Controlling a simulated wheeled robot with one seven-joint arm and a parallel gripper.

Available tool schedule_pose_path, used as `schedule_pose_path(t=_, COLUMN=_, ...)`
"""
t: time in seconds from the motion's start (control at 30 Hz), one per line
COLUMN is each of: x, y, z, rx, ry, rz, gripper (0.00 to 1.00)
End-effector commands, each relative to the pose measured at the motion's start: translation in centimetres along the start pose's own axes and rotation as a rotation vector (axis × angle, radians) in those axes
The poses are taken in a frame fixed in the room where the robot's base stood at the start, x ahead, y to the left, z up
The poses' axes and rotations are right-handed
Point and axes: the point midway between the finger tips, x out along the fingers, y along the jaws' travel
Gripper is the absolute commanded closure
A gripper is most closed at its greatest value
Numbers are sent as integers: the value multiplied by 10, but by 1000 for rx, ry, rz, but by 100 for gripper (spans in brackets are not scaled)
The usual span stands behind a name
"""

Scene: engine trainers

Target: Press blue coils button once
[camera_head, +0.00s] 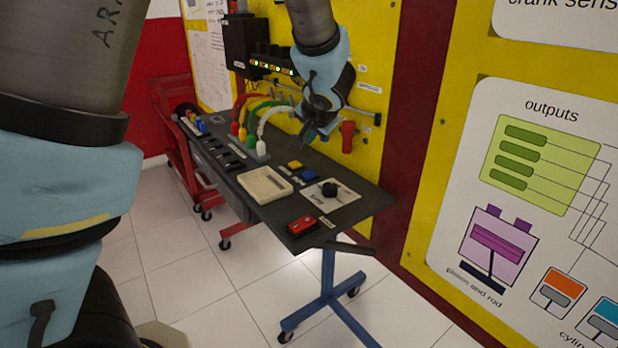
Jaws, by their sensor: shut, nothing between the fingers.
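The blue button (309,174) sits on the dark trainer bench top. A yellow button (294,164) is just behind it to the left. Which of them bears a coils label is too small to read. My gripper (306,138) hangs from my arm above the back part of the bench, pointing down. It is shut with nothing held. In the picture it is above the blue button and apart from it. The blue button is fully visible.
The bench (366,204) also bears a white panel with a black knob (329,188), a red switch box (302,225), a cream box (264,185) and coloured cables (240,115). A red connector (347,135) is on the yellow wall board (375,75) behind.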

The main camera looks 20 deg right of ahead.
Motion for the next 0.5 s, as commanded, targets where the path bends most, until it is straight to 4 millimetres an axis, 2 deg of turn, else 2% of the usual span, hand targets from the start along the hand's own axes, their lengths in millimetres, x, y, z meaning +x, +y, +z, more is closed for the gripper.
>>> schedule_pose_path(t=0.3, x=36, y=26, z=26, rx=0, ry=-1, rz=0, gripper=100)
schedule_pose_path(t=0.5, x=46, y=33, z=33, rx=-1, ry=0, rz=0, gripper=100)
